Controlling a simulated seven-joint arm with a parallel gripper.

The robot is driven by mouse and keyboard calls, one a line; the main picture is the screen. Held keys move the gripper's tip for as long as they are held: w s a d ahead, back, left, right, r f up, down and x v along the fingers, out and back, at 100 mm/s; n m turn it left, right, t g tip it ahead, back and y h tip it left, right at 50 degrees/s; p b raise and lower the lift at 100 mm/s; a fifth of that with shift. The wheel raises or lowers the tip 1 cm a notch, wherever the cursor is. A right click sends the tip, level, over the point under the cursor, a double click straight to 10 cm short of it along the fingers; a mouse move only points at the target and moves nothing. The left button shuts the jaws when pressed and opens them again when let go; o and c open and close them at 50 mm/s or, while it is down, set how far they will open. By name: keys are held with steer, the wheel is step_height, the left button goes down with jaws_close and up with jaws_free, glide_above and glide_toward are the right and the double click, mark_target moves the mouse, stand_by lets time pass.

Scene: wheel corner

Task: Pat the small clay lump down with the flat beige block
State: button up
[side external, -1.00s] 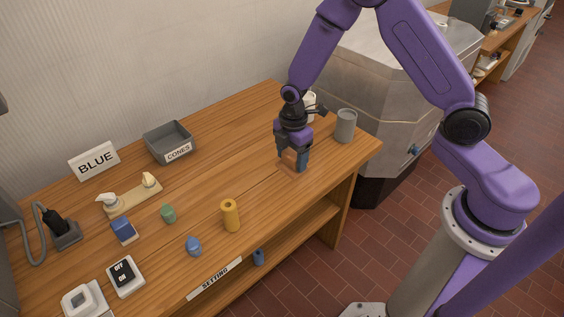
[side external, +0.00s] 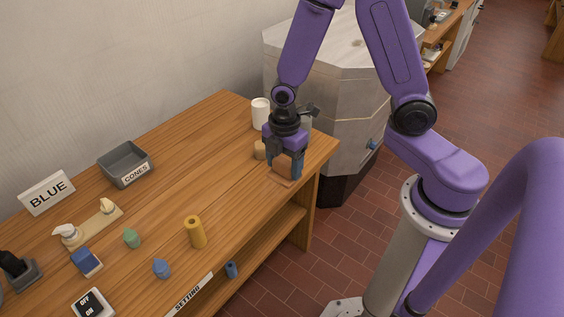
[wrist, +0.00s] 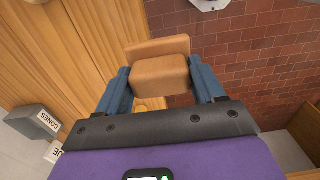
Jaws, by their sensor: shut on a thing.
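My gripper (side external: 286,172) is shut on the flat beige block (side external: 288,163), near the right end of the table. In the wrist view the block (wrist: 160,74) sits between the blue fingers, with a wider flat plate at its far side. In the side view the plate is lowest, close to the table top; I cannot tell whether it touches. A small beige lump (side external: 260,150), apparently the clay, is on the table just left of my gripper and partly hidden by it. The block is beside the lump, not over it.
The table's front edge is close.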

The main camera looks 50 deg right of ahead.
steer(key=o, duration=0.3)
steer(key=shift+c, duration=0.7)
steer(key=shift+w+d, duration=0.1)
steer(key=shift+w, duration=0.3)
steer(key=w+d+f+m, duration=0.1)
steer(key=w+d+m, duration=0.2)
steer(key=w, duration=0.3)
steer(key=w+d+f+m, duration=0.2)
steer(key=w+d+m, duration=0.1)
steer(key=w+d, duration=0.2)
steer(key=w+d+f+m, duration=0.2)
steer(key=w+d+m, duration=0.1)
steer(key=w+d, duration=0.2)
steer(key=shift+w, duration=1.3)
steer(key=shift+f, duration=1)
